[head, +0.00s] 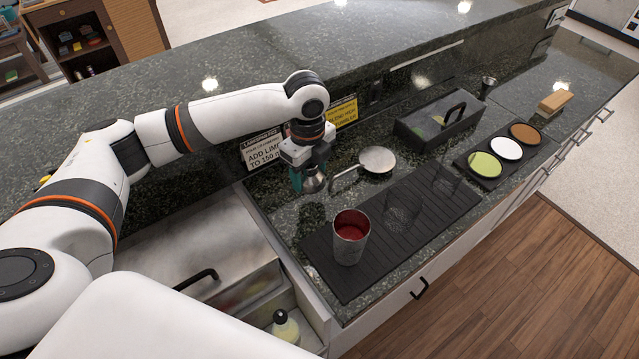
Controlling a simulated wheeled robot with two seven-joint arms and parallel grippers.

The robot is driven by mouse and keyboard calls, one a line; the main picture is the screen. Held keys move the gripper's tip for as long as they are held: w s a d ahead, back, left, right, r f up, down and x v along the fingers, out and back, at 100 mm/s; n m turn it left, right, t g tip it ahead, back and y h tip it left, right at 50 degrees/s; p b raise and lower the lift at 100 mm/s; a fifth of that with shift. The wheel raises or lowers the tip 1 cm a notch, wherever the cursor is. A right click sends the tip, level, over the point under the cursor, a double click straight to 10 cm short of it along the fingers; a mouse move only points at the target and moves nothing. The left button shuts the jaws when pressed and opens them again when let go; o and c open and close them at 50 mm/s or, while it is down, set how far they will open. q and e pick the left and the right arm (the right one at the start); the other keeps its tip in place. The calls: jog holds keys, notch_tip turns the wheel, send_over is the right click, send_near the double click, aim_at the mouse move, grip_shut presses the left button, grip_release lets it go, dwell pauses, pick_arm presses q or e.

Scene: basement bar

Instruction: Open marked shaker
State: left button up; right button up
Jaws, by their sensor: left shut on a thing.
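A metal shaker tin (346,249) stands upright on a black ribbed bar mat (378,273), near its left end. Its top is open and red shows inside. My left gripper (311,176) is behind and to the left of the tin, pointing down. It is shut on a small silver metal piece that looks like the shaker's cap (314,186). The cap is apart from the tin; whether it touches the counter is hard to tell. No mark on the tin can be made out. My right gripper is not in view.
A clear glass (402,207) stands on the mat right of the tin. A round metal strainer (377,160) lies behind it. Further right are a black caddy (420,139) and a three-dish rimmer tray (481,175). Two signs stand against the raised ledge. A bottle (286,327) sits lower left.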

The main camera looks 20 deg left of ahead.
aim_at(310, 198)
pick_arm(q)
jog(key=shift+f+p, duration=0.35)
jog(key=shift+f, duration=2.7)
jog(key=shift+f, duration=0.1)
jog(key=o, duration=0.8)
notch_tip(310, 198, up, 12)
jog(key=shift+r+b, duration=0.2)
jog(key=shift+b, duration=0.6)
